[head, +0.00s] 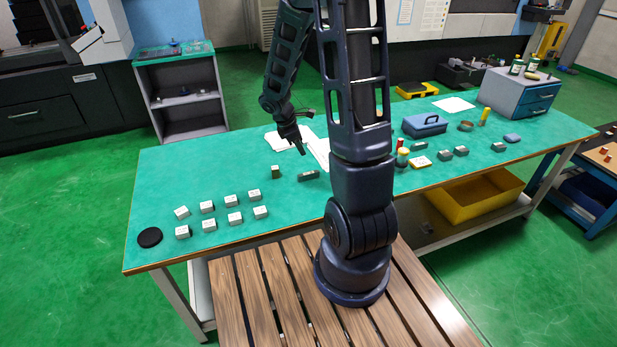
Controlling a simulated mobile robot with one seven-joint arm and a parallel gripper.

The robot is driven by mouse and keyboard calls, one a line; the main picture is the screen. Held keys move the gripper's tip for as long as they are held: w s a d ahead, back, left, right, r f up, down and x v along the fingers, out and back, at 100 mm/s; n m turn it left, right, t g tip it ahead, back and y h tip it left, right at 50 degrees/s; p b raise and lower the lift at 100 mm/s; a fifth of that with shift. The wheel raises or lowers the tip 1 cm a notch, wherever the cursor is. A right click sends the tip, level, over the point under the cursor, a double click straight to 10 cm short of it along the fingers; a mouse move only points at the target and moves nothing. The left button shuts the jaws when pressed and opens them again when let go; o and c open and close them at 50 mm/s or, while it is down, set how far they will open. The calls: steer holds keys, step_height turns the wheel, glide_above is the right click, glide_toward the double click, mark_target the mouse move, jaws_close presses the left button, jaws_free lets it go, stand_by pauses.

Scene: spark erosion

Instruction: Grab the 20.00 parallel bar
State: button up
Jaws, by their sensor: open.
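A flat grey bar (308,175) lies on the green bench top in front of my gripper, with a light mark on its face. A small dark olive upright block (276,172) stands to its left. Several grey blocks with white tops (208,207) stand in two rows at the bench's left end. Several more grey pieces (445,155) lie right of my arm. Markings are too small to read, so I cannot tell which piece is the 20.00 parallel bar. My gripper (303,152) hangs above the bench beside white papers, open and empty, apart from the pieces.
A black round disc (149,237) lies at the bench's left corner. A blue toolbox (425,124), small bottles and a grey drawer cabinet (520,93) stand on the right. My arm's column hides the bench middle. Bare green surface (240,170) lies left of my gripper.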

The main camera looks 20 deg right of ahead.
steer(key=n, duration=0.2)
glide_toward(308, 173)
steer(key=x, duration=0.3)
steer(key=shift+s+f, duration=0.2)
steer(key=shift+s, duration=0.05)
steer(key=shift+w+x, duration=0.1)
steer(key=shift+x, duration=1.25)
steer(key=shift+w+x, duration=0.15)
steer(key=shift+x, duration=1.25)
steer(key=shift+d+f, duration=0.1)
steer(key=shift+f, duration=0.1)
jaws_close()
